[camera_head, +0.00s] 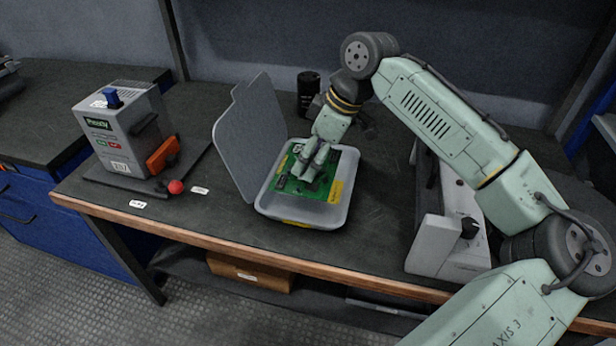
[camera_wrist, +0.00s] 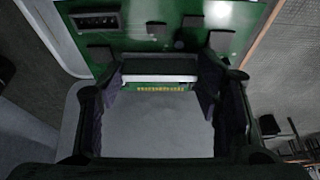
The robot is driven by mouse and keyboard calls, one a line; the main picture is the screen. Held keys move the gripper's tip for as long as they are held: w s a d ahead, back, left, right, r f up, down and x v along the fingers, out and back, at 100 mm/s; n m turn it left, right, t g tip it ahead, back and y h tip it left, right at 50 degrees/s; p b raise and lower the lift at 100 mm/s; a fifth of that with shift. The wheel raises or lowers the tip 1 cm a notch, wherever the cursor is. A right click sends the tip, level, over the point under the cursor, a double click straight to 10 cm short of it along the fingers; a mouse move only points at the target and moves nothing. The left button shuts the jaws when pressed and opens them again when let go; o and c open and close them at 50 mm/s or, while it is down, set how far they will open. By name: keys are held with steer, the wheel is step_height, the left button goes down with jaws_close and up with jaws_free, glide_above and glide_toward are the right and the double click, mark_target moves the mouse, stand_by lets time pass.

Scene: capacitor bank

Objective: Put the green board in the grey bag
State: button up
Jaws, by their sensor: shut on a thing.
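The green board (camera_head: 288,184) lies within the grey open container (camera_head: 325,218), which looks like a shallow tray with a raised grey flap (camera_head: 235,140) on its left. A yellow label (camera_head: 336,191) shows at the board's right. My gripper (camera_head: 310,176) reaches down from above and is shut on the board. In the wrist view the board (camera_wrist: 150,40) fills the top, with my gripper (camera_wrist: 160,85) at its near edge and the grey container floor (camera_wrist: 160,120) below. I cannot tell whether the board rests fully on the floor.
A grey device (camera_head: 122,130) with a blue knob and red button stands at the left of the dark bench. A light grey instrument (camera_head: 448,240) stands to the right, close to my arm. A black cylinder (camera_head: 308,92) stands behind. The bench's front strip is mostly clear.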

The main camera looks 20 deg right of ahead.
steer(key=f, duration=0.2)
steer(key=shift+s+f, duration=0.2)
steer(key=shift+f, duration=0.2)
steer(key=shift+w+f+p, duration=0.1)
steer(key=shift+f+p, duration=0.25)
steer(key=shift+f, duration=2.15)
steer(key=o, duration=1.4)
steer(key=shift+c, duration=0.2)
steer(key=b+v, duration=0.1)
steer(key=v, duration=1.1)
